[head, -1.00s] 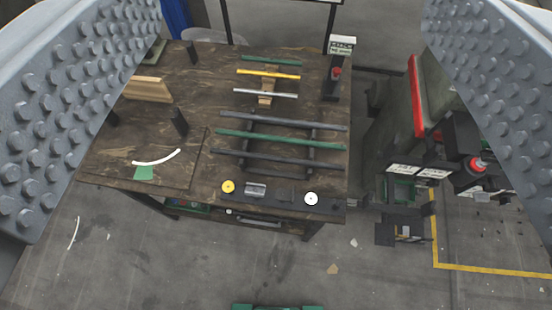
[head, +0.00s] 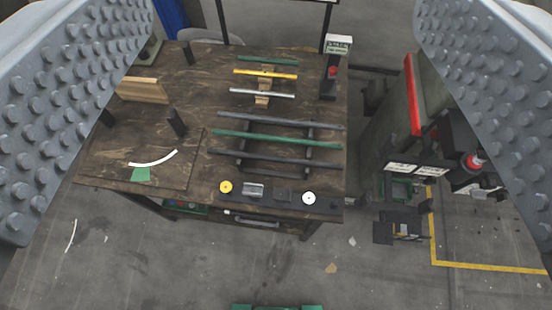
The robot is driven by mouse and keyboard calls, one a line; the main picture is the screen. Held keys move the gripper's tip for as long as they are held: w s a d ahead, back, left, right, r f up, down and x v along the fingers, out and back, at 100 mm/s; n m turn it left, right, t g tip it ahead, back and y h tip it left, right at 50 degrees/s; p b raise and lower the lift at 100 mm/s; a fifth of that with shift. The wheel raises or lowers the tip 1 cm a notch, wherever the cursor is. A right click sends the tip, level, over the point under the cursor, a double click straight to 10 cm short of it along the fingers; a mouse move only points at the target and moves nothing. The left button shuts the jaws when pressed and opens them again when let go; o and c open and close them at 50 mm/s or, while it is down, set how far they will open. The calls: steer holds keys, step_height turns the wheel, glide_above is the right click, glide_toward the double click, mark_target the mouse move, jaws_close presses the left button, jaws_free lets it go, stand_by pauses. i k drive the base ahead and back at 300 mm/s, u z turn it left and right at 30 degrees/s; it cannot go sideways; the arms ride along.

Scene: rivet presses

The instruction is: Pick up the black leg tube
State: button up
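Two dark tubes lie across a black rack on the wooden workbench: a far one (head: 280,120) and a near one (head: 273,156). A green tube (head: 277,139) lies between them. I cannot tell which dark tube is the black leg tube. My gripper (head: 282,40) shows as two large grey studded fingers at the left and right edges of the head view. It is open wide, with nothing held between the fingers. The tubes appear below and between the fingers, apart from them.
Shorter green, yellow (head: 265,72) and silver (head: 262,93) tubes lie farther back on the workbench (head: 210,90). A post with a red button (head: 331,72) stands at its right back. A red-edged press (head: 412,100) stands to the right. Floor is open in front.

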mark_target(209, 151)
steer(key=z, duration=0.05)
steer(key=k, duration=0.5)
steer(key=u, duration=0.65)
steer(key=i, duration=1)
steer(key=u, duration=0.2)
